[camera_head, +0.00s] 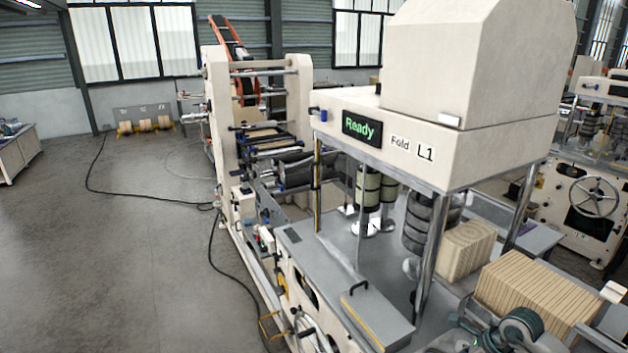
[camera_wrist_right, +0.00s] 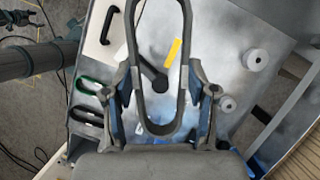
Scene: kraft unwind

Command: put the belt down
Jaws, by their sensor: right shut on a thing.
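The belt (camera_wrist_right: 132,62) is a dark grey closed loop, seen in the right wrist view as a long narrow oval. It runs from the top edge down between the fingers of my right gripper (camera_wrist_right: 160,97). The gripper is shut on the belt, with one finger against each side of its lower end. The belt is above a grey metal surface (camera_wrist_right: 215,75); the height of the gap is hard to tell. The far end of the loop is cut off by the frame. I cannot make out the belt in the head view. My left gripper is in neither view.
In the wrist view, a green-edged loop (camera_wrist_right: 88,86) and a dark loop (camera_wrist_right: 88,116) lie at left, below a black handle (camera_wrist_right: 108,25). In the head view, the folding machine's display (camera_head: 362,128) reads "Ready". Kraft stacks (camera_head: 536,292) stand at right. Floor is open at left.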

